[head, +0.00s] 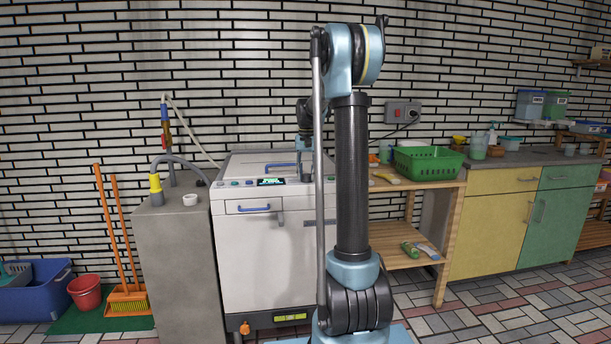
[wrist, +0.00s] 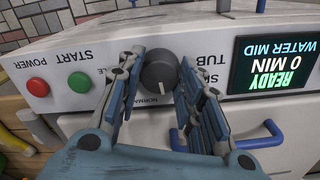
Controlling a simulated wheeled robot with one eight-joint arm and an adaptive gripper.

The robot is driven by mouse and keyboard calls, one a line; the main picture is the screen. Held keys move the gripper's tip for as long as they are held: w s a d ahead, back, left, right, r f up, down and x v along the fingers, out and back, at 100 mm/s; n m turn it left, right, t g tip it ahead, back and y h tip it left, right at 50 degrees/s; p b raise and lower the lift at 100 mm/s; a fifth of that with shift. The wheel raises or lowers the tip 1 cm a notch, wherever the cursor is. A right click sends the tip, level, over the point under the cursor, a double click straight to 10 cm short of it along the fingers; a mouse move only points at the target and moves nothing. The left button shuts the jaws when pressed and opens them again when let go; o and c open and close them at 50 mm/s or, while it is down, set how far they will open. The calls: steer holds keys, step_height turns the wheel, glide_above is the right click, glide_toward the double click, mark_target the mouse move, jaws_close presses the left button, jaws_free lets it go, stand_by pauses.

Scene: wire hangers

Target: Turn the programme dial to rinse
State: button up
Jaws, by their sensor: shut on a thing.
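The grey programme dial (wrist: 158,74) sits on the white control panel, which appears upside down in the wrist view. A white mark on the dial points down in that view, towards a partly covered label that seems to read NORMAL. My gripper (wrist: 160,63) is shut on the dial, with one blue finger on each side. The fingers hide most of the labels around it, and I cannot read a rinse label. The lit display (wrist: 272,66) reads READY, 0 MIN, WATER MID. In the head view, the white washing machine (head: 262,245) stands behind my arm, and the dial is hidden.
A red button (wrist: 37,87) and a green button (wrist: 79,82) are beside the dial. A blue handle (wrist: 262,138) is on the machine's front. A grey concrete block (head: 183,262) stands left of the machine; a wooden bench with a green basket (head: 427,162) stands right.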

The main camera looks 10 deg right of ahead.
mark_target(307, 174)
steer(key=shift+n, duration=1.3)
steer(key=shift+w, duration=0.1)
steer(key=o, duration=1.1)
steer(key=shift+c, duration=0.2)
step_height(307, 174, up, 12)
